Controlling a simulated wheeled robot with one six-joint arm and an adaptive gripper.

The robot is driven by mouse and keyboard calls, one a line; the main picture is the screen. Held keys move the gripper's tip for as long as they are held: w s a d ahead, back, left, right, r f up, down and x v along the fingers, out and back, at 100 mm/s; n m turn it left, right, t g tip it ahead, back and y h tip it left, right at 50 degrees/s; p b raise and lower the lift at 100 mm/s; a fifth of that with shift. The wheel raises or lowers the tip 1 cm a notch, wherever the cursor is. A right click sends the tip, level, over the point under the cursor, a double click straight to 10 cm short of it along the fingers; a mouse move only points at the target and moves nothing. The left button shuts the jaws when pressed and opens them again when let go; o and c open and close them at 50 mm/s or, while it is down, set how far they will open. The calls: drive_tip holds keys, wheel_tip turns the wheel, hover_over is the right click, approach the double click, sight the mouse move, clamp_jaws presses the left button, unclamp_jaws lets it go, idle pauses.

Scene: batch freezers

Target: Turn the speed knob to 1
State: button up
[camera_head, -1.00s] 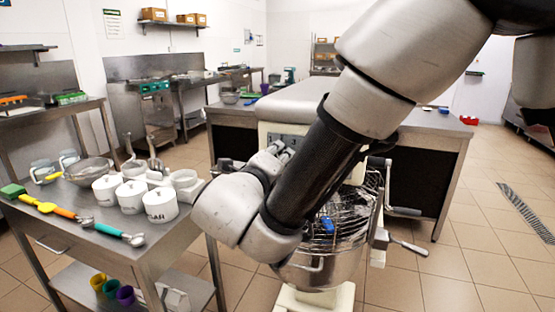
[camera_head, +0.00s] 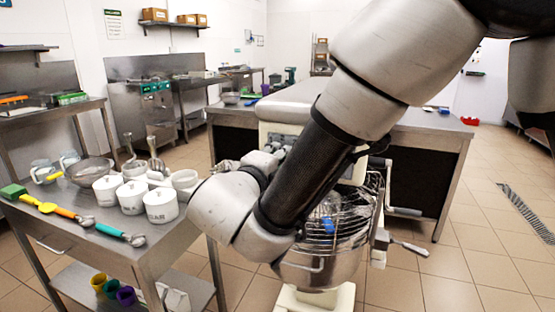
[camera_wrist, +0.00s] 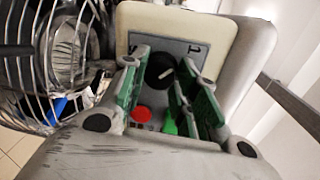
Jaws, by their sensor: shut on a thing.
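The speed knob (camera_wrist: 159,72) is black and round with a pale pointer mark, on the grey control panel (camera_wrist: 150,45) of the mixer. The mark slants toward the upper right in the wrist view. A numeral 1 is printed on the panel to the upper right of the knob. My gripper (camera_wrist: 165,62) has its green-padded fingers on either side of the knob and is shut on it. The finger contacts are partly hidden. In the head view, the mixer's bowl (camera_head: 318,268) shows below my arm, which covers much of the machine.
A red button (camera_wrist: 141,113) and a green button (camera_wrist: 170,125) sit below the knob, close to the fingers. The wire bowl guard (camera_wrist: 60,50) is at the left. A steel table (camera_head: 150,260) with white canisters (camera_head: 160,206) stands left of my arm.

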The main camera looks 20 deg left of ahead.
drive_tip(key=o, duration=1)
drive_tip(key=shift+o, duration=0.2)
drive_tip(key=s+r, duration=0.1)
drive_tip(key=s, duration=1.1)
drive_tip(key=shift+a, duration=0.45)
